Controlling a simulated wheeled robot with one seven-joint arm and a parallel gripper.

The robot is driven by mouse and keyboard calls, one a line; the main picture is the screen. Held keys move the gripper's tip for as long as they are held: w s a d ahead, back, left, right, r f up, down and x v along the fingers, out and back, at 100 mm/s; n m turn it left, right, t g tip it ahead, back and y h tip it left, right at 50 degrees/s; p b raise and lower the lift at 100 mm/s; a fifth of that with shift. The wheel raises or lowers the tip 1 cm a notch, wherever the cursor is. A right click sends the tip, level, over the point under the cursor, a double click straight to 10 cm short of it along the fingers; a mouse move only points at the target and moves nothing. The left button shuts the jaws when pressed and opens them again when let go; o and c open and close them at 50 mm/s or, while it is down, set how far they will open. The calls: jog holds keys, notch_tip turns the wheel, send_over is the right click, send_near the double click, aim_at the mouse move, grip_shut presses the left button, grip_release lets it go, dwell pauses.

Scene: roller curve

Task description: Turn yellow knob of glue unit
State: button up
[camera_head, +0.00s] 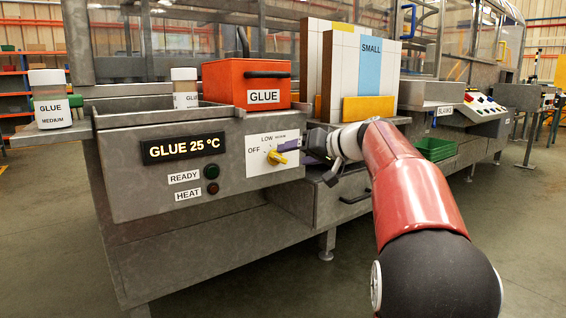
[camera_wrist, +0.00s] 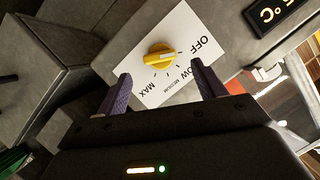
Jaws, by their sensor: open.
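The yellow knob (camera_head: 276,157) sits on a white dial plate (camera_head: 258,166) on the front of the grey glue unit (camera_head: 130,185). In the wrist view the knob (camera_wrist: 159,56) lies beyond the fingertips, between their lines, with a white pointer mark on it. The plate (camera_wrist: 183,28) reads OFF, LOW, MEDIUM and MAX. My gripper (camera_wrist: 162,80) is open, with purple fingers on either side and nothing between them. In the head view my gripper (camera_head: 300,150) is just right of the knob, with a finger close to it; contact cannot be told.
The display (camera_head: 183,148) reads GLUE 25 °C, above a green READY lamp (camera_head: 211,171) and a dark red HEAT lamp (camera_head: 212,188). An orange glue box (camera_head: 235,82) stands above the dial. A drawer handle (camera_head: 355,197) lies below my wrist. The floor in front is clear.

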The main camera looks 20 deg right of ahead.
aim_at(282, 159)
jog(key=x, duration=0.5)
jog(key=shift+w+a+f, duration=0.1)
jog(key=shift+w+f, duration=0.05)
jog(key=shift+w, duration=0.05)
jog(key=c, duration=1)
jog(key=shift+o, duration=0.2)
jog(key=m+y, duration=0.1)
jog(key=m, duration=0.2)
jog(key=shift+f+y, duration=0.1)
jog(key=shift+y, duration=0.3)
jog(key=shift+f+m+y, duration=0.1)
jog(key=shift+m+y, duration=0.6)
jog(key=shift+m, duration=0.7)
